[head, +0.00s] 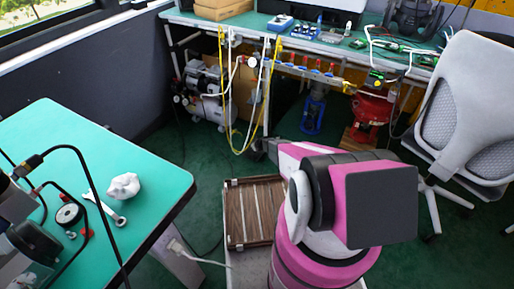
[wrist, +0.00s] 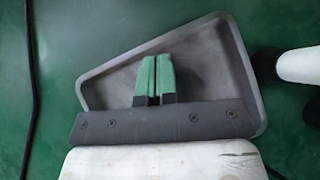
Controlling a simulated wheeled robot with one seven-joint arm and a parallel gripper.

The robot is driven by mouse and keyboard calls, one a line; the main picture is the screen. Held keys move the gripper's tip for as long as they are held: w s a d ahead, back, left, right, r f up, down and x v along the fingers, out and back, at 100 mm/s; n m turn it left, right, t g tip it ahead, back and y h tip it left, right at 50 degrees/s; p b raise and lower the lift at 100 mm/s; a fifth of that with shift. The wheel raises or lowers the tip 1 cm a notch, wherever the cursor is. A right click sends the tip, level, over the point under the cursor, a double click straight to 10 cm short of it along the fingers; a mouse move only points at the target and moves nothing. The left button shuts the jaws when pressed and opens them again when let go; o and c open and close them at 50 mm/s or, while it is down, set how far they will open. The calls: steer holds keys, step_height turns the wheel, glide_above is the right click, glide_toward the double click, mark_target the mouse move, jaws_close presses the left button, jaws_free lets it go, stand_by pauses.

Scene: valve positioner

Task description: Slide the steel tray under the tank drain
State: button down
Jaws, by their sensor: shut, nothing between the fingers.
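The grey steel tray (wrist: 222,55) lies on the green floor in the wrist view, beneath my gripper (wrist: 153,78). My gripper's green fingers are shut together and empty, seen over the tray's inside. I cannot tell whether the fingertips touch the tray. In the head view, my pink and grey arm hides part of the floor, and I cannot make out the tray there. A compressor with a pale tank (head: 208,108) stands under the back bench. I cannot make out its drain.
A white rounded part (wrist: 298,66) and a dark foot stand close right of the tray. A dark cable or hose (wrist: 31,80) runs along the left. A teal table (head: 95,150) is at left, a white chair (head: 468,100) at right. Yellow cables (head: 236,140) hang from the back bench (head: 285,40).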

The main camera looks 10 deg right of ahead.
steer(key=shift+w+a, duration=0.25)
steer(key=w+a, duration=0.1)
steer(key=w, duration=0.1)
steer(key=w+a, duration=0.3)
steer(key=shift+w, duration=0.35)
steer(key=shift+s, duration=0.1)
